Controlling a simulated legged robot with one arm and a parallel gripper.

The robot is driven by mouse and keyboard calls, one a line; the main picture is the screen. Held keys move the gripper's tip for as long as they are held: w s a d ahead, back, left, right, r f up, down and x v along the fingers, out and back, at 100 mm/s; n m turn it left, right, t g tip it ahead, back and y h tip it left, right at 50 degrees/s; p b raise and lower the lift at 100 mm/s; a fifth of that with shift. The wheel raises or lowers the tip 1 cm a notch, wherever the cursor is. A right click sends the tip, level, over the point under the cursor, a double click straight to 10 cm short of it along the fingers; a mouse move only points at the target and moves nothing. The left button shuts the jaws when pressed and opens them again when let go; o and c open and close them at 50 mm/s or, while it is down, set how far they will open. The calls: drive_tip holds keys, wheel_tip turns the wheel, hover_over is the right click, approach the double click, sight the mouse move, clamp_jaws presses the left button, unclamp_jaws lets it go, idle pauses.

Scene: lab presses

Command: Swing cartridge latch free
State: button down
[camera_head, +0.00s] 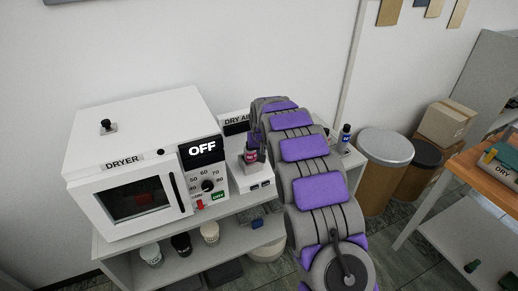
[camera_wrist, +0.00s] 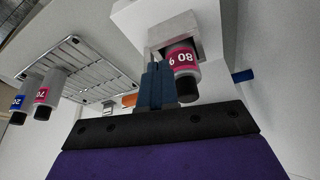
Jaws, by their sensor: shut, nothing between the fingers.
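My gripper (camera_wrist: 158,70) is shut and empty in the wrist view, its blue-grey fingers pressed together. Close beside its tips, to the right, is a cartridge (camera_wrist: 184,63) with a pink-red label and a dark end. The cartridge sits in a light grey bracket (camera_wrist: 174,30) on a white housing (camera_wrist: 140,14). I cannot tell whether the fingertips touch the bracket or cartridge. I cannot make out the latch as a separate part. In the head view a pink-labelled cartridge (camera_head: 251,154) stands on the dry air unit (camera_head: 235,127).
The white dryer (camera_head: 135,150) stands left on a shelf unit (camera_head: 175,246), its display reading OFF. Several cups stand on the lower shelf. A small bottle (camera_head: 345,135) is right of my arm. In the wrist view, blue-labelled (camera_wrist: 18,108) and pink-labelled (camera_wrist: 45,95) cartridges are at left near a wire rack (camera_wrist: 85,65).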

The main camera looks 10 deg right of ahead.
drive_tip(key=p+v, duration=0.1)
drive_tip(key=v, duration=0.8)
drive_tip(key=shift+w+r, duration=0.2)
drive_tip(key=shift+r, duration=0.1)
